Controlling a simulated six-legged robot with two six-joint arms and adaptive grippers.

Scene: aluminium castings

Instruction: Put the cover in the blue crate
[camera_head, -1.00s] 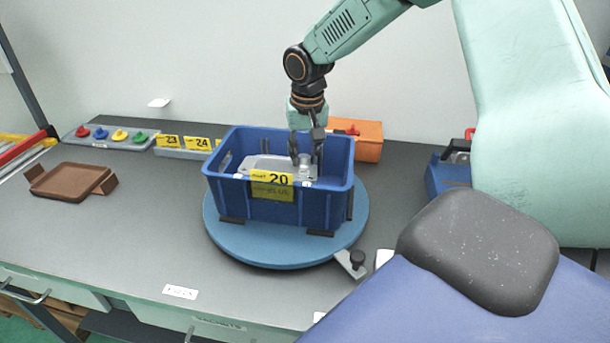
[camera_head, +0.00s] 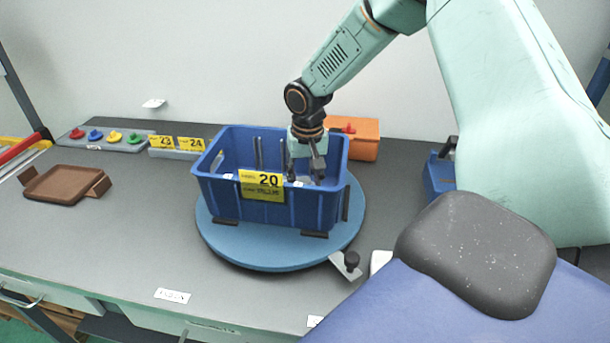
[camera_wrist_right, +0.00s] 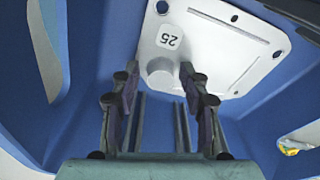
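The cover (camera_wrist_right: 228,55) is a pale grey plate with corner holes, a round boss and a label reading 25. In the right wrist view it lies inside the blue crate (camera_head: 215,188), ahead of my fingers. In the head view the crate's front wall hides it. The crate bears a yellow label 20 and stands on a round blue turntable (camera_head: 250,253). My right gripper (camera_wrist_right: 160,70) reaches down into the crate. Its fingers stand on either side of the boss, with a small gap visible, so it looks open. My left gripper is not in view.
An orange box (camera_head: 354,138) stands behind the crate on the right. A brown tray (camera_head: 68,184) lies at the left. A grey rack with coloured knobs (camera_head: 115,138) is at the back left. A black-knobbed clamp (camera_head: 346,265) sits by the turntable's front right.

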